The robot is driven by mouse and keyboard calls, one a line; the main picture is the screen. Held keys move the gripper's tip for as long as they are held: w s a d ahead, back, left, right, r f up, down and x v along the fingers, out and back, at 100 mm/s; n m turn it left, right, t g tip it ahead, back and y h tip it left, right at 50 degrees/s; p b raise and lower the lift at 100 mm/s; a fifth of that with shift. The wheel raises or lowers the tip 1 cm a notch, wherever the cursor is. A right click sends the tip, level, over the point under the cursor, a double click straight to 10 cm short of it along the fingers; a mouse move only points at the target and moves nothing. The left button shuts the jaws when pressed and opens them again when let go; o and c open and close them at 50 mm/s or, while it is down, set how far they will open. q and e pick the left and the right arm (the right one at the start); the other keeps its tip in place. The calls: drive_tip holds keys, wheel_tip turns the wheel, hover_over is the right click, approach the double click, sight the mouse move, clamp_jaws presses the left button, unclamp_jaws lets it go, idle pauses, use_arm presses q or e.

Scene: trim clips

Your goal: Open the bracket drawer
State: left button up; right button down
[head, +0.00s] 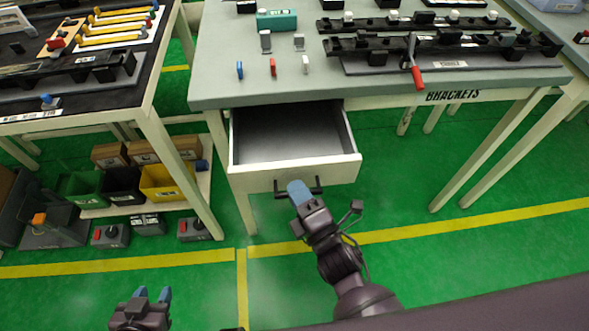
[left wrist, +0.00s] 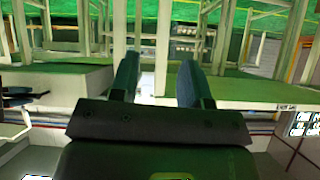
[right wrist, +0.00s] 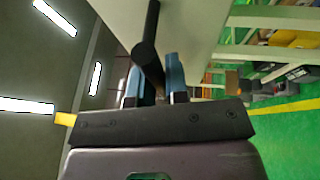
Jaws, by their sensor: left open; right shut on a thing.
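The bracket drawer (head: 290,171) hangs under the grey-topped table and stands pulled out, its inside visible and empty. Its dark bar handle (head: 313,187) is on the pale front panel. My right gripper (head: 298,190) is at the handle, its blue fingers shut on the bar. In the right wrist view the dark handle (right wrist: 147,50) runs between the two fingers, beside the pale drawer front (right wrist: 185,25). My left gripper (head: 152,296) is open and empty, low over the floor at the lower left. Its spread fingers show in the left wrist view (left wrist: 157,85).
The grey table (head: 215,60) carries black rails, small clips and a red-handled clamp (head: 416,75). The word BRACKETS is on its front edge. A dark-topped table (head: 120,85) stands to the left, with coloured bins (head: 165,182) below. Green floor in front of the drawer is clear.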

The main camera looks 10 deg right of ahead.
use_arm(q)
drive_tip(key=shift+s+p, duration=0.3)
drive_tip(key=shift+s, duration=0.1)
use_arm(e)
drive_tip(key=s, duration=0.4)
use_arm(q)
drive_tip(key=shift+w+a+r, duration=0.1)
drive_tip(key=shift+w+r, duration=0.05)
use_arm(e)
drive_tip(key=c, duration=1.1)
unclamp_jaws()
use_arm(q)
drive_tip(key=shift+w+r, duration=0.1)
use_arm(e)
drive_tip(key=shift+v, duration=5.4)
